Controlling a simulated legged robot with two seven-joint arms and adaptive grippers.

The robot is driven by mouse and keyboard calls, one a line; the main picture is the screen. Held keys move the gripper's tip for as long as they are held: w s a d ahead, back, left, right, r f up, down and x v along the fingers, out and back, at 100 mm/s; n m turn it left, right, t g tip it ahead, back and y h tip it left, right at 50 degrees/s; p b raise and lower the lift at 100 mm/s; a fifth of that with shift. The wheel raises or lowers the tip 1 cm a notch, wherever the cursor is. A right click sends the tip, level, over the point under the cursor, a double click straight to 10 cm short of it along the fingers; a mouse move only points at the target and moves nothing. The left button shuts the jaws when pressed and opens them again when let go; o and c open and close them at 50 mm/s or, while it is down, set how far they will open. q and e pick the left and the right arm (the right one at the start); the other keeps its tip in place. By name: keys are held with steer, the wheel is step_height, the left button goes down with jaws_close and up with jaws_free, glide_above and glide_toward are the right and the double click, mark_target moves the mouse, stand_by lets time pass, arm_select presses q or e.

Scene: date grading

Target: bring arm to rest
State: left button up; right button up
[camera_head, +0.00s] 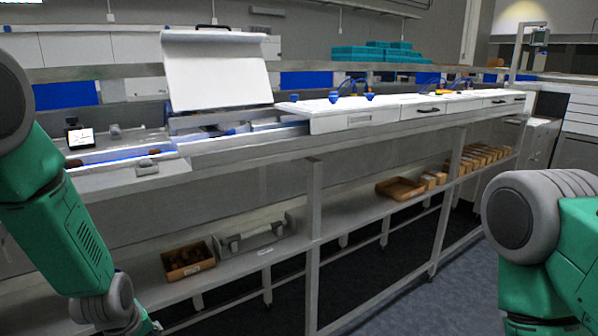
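My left arm, green with grey joints, comes in from the left and hangs down along the left edge, in front of the bench. Its lower end runs out at the bottom of the picture, and no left fingertips can be made out. My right arm, also green and grey, stands at the right edge with its lower part cut off. My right gripper is outside the picture. Neither arm visibly touches the bench.
A long grey bench (245,147) runs across, with an open white lid (215,72) and white drawers (425,109). A brown box (188,260) and a wooden tray (399,188) sit on the lower shelf (345,222). Open floor (415,290) lies between my arms.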

arm_select(q)
steer(key=s+d+f+m+g+b, duration=0.1)
steer(key=s+f+m+b, duration=0.1)
steer(key=s+f, duration=0.4)
steer(key=s+d+f+m+g+b, duration=0.1)
steer(key=s+f+m, duration=0.3)
steer(key=s, duration=1)
steer(key=s+d+f+m+g+b, duration=0.1)
steer(key=s+f+m+b, duration=0.2)
steer(key=s+f, duration=0.5)
steer(key=s+m, duration=0.1)
steer(key=s, duration=0.1)
steer(key=shift+s+d+h, duration=0.3)
steer(key=shift+s+d, duration=0.05)
steer(key=shift+d, duration=0.05)
